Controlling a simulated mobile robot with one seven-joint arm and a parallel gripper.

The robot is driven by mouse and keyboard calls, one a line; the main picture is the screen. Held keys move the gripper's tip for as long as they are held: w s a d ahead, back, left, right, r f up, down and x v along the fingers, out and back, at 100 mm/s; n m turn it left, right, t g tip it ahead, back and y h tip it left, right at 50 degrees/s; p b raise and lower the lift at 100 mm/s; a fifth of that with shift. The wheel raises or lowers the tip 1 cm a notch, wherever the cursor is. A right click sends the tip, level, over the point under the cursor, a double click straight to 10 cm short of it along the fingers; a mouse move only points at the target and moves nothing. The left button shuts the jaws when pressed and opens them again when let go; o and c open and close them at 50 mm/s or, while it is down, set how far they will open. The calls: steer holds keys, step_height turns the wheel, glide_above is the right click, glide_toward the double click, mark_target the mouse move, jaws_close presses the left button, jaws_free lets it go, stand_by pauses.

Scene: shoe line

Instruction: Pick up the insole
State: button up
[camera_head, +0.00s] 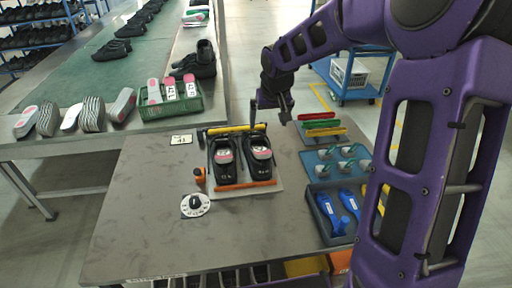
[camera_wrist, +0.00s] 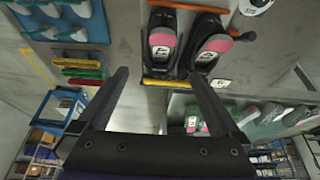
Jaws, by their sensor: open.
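Three upright insoles with pink or grey tops, one of them (camera_head: 171,90), stand in a green crate (camera_head: 172,110) on the back table. The crate's insoles (camera_wrist: 191,123) also show at lower right in the wrist view. Two black shoes (camera_head: 224,163) stand on a light board, with pink-and-white pieces showing in their openings; the wrist view shows these shoes (camera_wrist: 163,45) at top centre. My gripper (camera_head: 271,112) is open and empty, above the workbench behind the shoes and to the right of the crate. Its fingers (camera_wrist: 158,74) are spread apart in the wrist view.
Several loose insoles and soles (camera_head: 92,114) lean in a row left of the crate. Dark shoes (camera_head: 196,65) stand behind it. On the workbench are a blue tray (camera_head: 324,219), a blue holder with white-green items (camera_head: 337,165), and a white dial (camera_head: 195,205). The bench's left side is clear.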

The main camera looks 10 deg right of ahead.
steer(key=b, duration=0.1)
glide_above(262, 151)
steer(key=s, duration=0.2)
steer(key=f, duration=1)
steer(key=shift+d+f, duration=0.2)
steer(key=shift+d, duration=0.05)
steer(key=shift+a+x, duration=0.15)
steer(key=shift+x, duration=1.3)
steer(key=shift+a+x, duration=0.1)
steer(key=shift+x, duration=1.35)
steer(key=c, duration=1.3)
steer(key=shift+o, duration=0.2)
steer(key=shift+r, duration=0.1)
